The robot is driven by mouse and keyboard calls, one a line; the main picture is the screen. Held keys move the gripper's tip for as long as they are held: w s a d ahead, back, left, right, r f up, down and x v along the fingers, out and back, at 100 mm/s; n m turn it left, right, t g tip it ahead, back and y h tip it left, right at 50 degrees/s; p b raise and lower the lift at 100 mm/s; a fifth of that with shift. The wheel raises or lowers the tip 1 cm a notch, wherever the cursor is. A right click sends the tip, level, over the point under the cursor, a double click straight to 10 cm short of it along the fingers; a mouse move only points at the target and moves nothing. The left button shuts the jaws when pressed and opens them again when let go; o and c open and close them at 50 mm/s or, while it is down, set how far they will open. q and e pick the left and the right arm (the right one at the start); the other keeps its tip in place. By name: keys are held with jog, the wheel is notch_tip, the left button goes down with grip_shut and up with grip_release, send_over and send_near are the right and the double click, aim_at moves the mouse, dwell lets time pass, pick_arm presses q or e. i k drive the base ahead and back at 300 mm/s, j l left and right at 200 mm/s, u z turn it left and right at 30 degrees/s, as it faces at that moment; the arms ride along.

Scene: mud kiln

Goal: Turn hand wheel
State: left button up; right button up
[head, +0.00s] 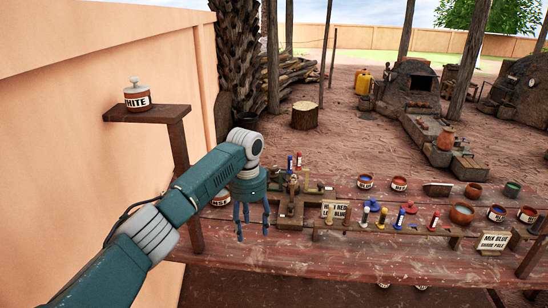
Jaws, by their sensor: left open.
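My left gripper (252,226) hangs with its fingers pointing down over the near left part of the long wooden table (340,262). It is open, with nothing seen between its fingers. A brown device (291,205) stands on the table just right of the gripper, apart from it in the picture. Small upright parts with red and blue tops show behind it. No hand wheel can be made out clearly; the gripper and forearm cover part of this area. My right gripper is not in view.
A sign (334,210) and a low rack of small coloured-top tools (381,218) stand right of the device. Paint pots (461,213) and a "MIX BLUE" sign (493,241) sit further right. A wall shelf (150,114) holds a "WHITE" jar (137,97) at the left.

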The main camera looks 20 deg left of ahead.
aim_at(273, 174)
jog(key=i+j, duration=0.15)
jog(key=i, duration=0.25)
jog(key=i+j, duration=0.15)
jog(key=i, duration=0.25)
jog(key=i+j, duration=0.2)
jog(key=i, duration=0.25)
jog(key=i+j, duration=0.15)
jog(key=i, duration=0.25)
